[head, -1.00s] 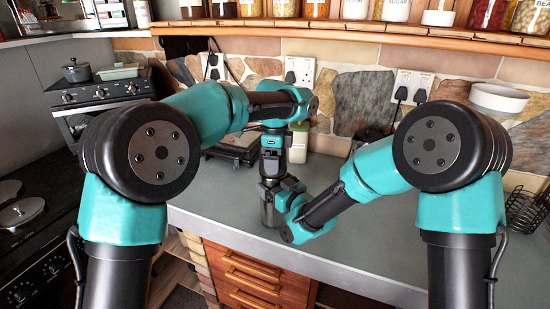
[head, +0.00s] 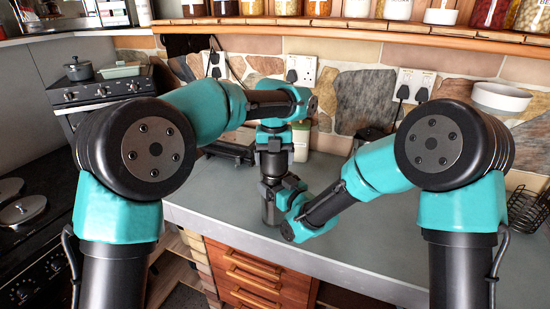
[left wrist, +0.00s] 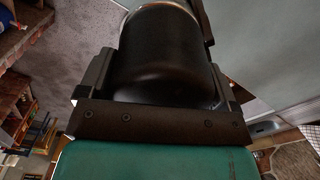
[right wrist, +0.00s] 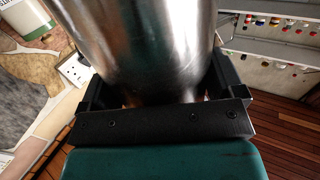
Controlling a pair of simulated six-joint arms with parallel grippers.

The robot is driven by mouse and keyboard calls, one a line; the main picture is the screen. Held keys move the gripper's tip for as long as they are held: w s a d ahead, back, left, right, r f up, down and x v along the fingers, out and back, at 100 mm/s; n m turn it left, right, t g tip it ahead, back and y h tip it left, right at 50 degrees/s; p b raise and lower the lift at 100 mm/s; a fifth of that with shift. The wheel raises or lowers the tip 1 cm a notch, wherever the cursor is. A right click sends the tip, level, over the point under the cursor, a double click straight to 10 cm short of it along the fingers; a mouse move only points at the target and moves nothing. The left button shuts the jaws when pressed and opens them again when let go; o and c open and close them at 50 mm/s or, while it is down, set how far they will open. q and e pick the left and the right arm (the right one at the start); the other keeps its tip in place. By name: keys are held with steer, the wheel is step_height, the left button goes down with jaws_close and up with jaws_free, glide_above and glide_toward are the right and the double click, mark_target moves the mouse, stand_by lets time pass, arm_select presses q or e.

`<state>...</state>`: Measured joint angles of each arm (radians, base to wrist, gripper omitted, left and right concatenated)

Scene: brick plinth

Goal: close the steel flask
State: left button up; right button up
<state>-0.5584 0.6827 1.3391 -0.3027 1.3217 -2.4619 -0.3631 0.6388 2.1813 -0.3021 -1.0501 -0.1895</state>
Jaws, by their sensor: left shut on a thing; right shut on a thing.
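The steel flask (head: 268,212) stands upright on the counter near its front edge, mostly hidden by my grippers in the head view. Its shiny body (right wrist: 140,45) fills the middle of the right wrist view, between the jaws of my right gripper (right wrist: 165,95), which is shut on it from the right side. My left gripper (head: 272,172) points straight down above the flask. In the left wrist view a dark, smooth, round cap (left wrist: 165,60) sits between its jaws, shut on it. The meeting of cap and flask mouth is hidden.
The grey counter (head: 370,215) is clear to the right of the flask. A pale bottle with a green band (head: 300,142) and a dark flat appliance (head: 232,147) stand behind. Wall sockets (head: 412,85) line the back wall, and a wire basket (head: 525,205) is at the far right.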

arm_select(q)
steer(key=m, duration=0.3)
steer(key=shift+a, duration=0.15)
steer(key=o, duration=0.8)
steer(key=shift+r, duration=2.3)
